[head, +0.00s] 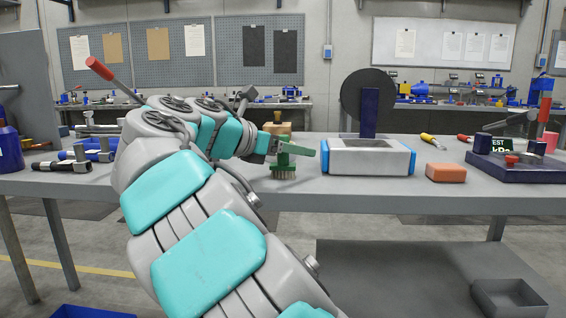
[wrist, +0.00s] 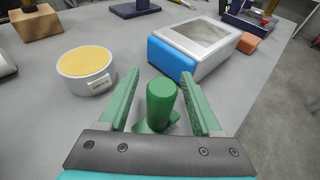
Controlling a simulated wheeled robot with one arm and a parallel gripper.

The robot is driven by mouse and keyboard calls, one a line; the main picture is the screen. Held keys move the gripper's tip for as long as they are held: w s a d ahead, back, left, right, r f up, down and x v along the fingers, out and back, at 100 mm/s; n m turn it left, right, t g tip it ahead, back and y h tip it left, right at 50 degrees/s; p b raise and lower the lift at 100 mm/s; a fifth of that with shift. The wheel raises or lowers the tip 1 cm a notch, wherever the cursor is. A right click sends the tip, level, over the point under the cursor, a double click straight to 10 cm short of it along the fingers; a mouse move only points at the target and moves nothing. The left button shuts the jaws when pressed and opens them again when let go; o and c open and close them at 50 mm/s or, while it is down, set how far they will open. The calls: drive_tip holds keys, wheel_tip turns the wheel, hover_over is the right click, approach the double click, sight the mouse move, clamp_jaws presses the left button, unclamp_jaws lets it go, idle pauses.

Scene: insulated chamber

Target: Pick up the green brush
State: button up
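The green brush (head: 284,168) stands upright near the front edge of the grey table, with pale bristles down. In the wrist view its rounded green handle (wrist: 162,100) points up, and its wider base shows partly below. My gripper (wrist: 160,92) has green fingers, one on each side of the handle, with visible gaps between fingers and handle. It is open. In the head view my gripper (head: 292,149) is at the top of the brush, and my arm and fingers hide part of the handle.
A white and blue box (head: 368,158) stands close to the right of the brush. A round yellow-topped tin (wrist: 85,70) and a wooden block (wrist: 35,22) lie to the left in the wrist view. An orange block (head: 446,173) sits farther right.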

clamp_jaws()
idle(0.3)
idle(0.4)
